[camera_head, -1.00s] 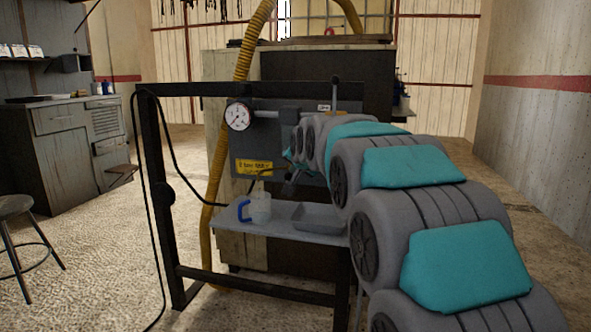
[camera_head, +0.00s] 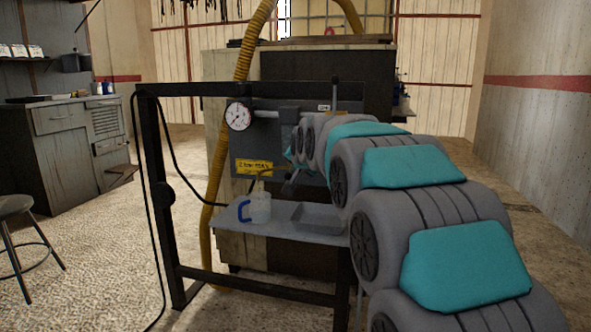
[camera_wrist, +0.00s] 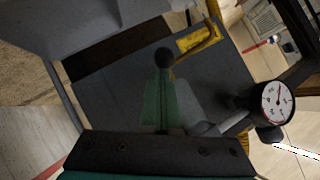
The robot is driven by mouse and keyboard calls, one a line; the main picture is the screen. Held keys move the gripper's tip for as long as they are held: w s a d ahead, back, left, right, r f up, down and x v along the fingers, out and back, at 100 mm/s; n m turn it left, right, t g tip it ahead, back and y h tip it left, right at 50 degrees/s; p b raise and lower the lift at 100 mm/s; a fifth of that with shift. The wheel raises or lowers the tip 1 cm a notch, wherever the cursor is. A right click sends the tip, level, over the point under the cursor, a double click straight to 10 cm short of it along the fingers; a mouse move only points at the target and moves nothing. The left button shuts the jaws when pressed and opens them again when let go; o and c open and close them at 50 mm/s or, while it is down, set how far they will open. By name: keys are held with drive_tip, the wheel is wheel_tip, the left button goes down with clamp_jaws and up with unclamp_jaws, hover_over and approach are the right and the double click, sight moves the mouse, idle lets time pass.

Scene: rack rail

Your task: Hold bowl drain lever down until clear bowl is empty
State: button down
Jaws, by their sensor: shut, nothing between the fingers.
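My gripper (camera_wrist: 160,98) shows in the wrist view as green fingers closed together. A round black knob (camera_wrist: 164,57), apparently that of the bowl drain lever, lies at the fingertips; I cannot tell whether they touch. A pale, see-through shape (camera_wrist: 192,108) beside the fingers may be the clear bowl. Its liquid level cannot be read. In the head view my gripper (camera_head: 292,164) is small and dark in front of the grey panel. My arm hides the bowl and lever there.
A pressure gauge (camera_head: 238,116) and yellow label (camera_head: 254,167) are on the rack. A clear jug (camera_head: 260,208) with a blue handle stands on the shelf (camera_head: 275,231) beside a shallow grey tray (camera_head: 316,218). The black frame (camera_head: 152,140) stands left, a yellow hose (camera_head: 217,150) behind it.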

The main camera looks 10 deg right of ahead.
drive_tip(key=shift+r, duration=0.1)
drive_tip(key=shift+r+p, duration=0.4)
drive_tip(key=shift+r, duration=0.35)
drive_tip(key=s+d+r+p, duration=0.1)
drive_tip(key=s+d+r, duration=0.2)
drive_tip(key=s+r, duration=0.5)
wheel_tip(320, 180, up, 2)
drive_tip(key=shift+r, duration=0.1)
drive_tip(key=shift+w, duration=0.1)
